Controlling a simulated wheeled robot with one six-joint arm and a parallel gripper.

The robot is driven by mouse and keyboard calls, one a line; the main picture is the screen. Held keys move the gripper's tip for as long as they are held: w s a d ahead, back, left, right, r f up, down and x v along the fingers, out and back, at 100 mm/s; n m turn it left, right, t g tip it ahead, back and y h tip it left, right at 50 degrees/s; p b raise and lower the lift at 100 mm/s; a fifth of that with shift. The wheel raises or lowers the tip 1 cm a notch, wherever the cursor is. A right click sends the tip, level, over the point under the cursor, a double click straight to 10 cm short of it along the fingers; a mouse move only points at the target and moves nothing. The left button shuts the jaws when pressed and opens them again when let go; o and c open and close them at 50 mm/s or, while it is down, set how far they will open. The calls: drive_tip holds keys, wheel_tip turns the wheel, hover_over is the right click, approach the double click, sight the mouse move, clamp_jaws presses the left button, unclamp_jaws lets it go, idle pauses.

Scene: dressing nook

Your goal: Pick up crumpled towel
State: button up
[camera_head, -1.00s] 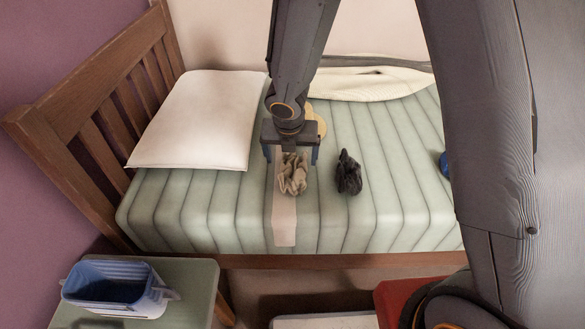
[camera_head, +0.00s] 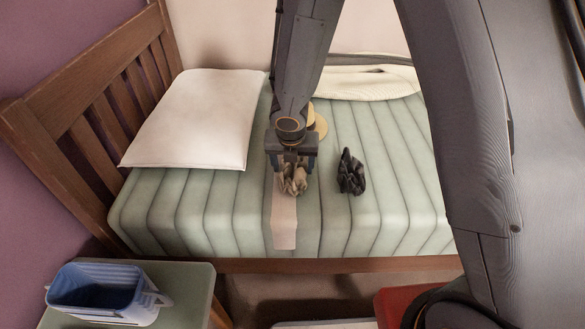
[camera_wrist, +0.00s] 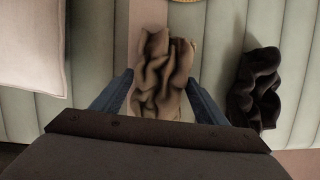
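A crumpled beige towel (camera_head: 295,183) lies on the striped green mattress, partly over a pale strip. My gripper (camera_head: 292,170) is right above it, pointing down, with one finger on each side of the cloth. In the wrist view the towel (camera_wrist: 163,78) fills the space between the two blue fingers (camera_wrist: 160,88), which stand apart. Whether the fingertips touch the cloth is hard to tell. A dark crumpled cloth (camera_head: 351,173) lies to the right, apart from the gripper; it also shows in the wrist view (camera_wrist: 255,92).
A white pillow (camera_head: 195,120) lies left on the mattress (camera_head: 395,200), by the wooden headboard (camera_head: 85,90). A round tan object (camera_head: 319,122) and a cream folded cloth (camera_head: 365,84) lie behind. A blue bin (camera_head: 95,290) stands on a side table (camera_head: 195,290) at front left.

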drive_tip(key=c, duration=0.6)
drive_tip(key=shift+r, duration=0.1)
